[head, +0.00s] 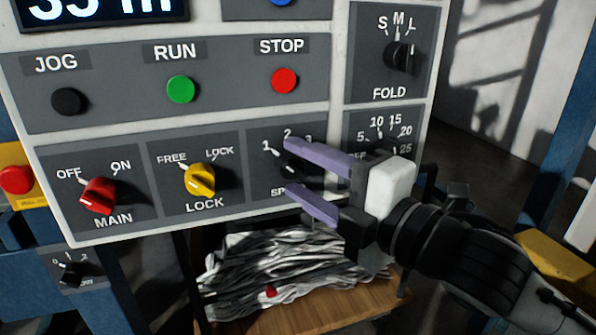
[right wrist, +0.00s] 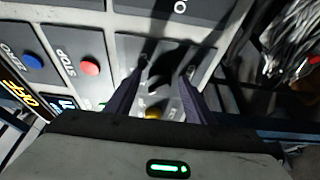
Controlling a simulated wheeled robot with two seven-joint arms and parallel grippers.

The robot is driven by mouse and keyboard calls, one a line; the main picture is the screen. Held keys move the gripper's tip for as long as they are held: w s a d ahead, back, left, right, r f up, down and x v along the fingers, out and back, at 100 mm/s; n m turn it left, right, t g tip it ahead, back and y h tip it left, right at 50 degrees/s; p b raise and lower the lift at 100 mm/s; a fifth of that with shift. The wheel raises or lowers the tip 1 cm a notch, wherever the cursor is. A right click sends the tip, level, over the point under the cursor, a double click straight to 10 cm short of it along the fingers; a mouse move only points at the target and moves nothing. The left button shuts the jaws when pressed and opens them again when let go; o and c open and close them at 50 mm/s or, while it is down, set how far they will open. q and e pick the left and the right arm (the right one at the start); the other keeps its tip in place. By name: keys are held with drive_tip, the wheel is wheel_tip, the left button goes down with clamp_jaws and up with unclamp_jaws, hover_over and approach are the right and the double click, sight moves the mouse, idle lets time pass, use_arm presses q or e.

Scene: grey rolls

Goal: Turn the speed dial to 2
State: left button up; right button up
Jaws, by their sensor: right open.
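The speed dial (head: 291,166) is a small black knob on the grey control panel, with the marks 1, 2 and 3 above it. Its white pointer leans up and left, toward the 1. My right gripper (head: 290,168) is open, with one purple finger above the dial and the other below it. The fingertips reach around the knob; I cannot tell whether they touch it. The upper finger partly covers the scale, and the lower one hides part of the SPEED label. In the right wrist view the two fingers (right wrist: 165,72) straddle the dark knob. My left gripper is not in view.
The yellow LOCK knob (head: 200,180) and red MAIN knob (head: 98,196) sit to the left. Above are the green RUN (head: 181,89) and red STOP (head: 284,81) buttons. The FOLD dial (head: 400,56) is at upper right. Grey fabric (head: 290,265) lies on a wooden board below.

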drive_tip(key=shift+s, duration=0.1)
drive_tip(key=c, duration=1)
drive_tip(key=shift+c, duration=0.2)
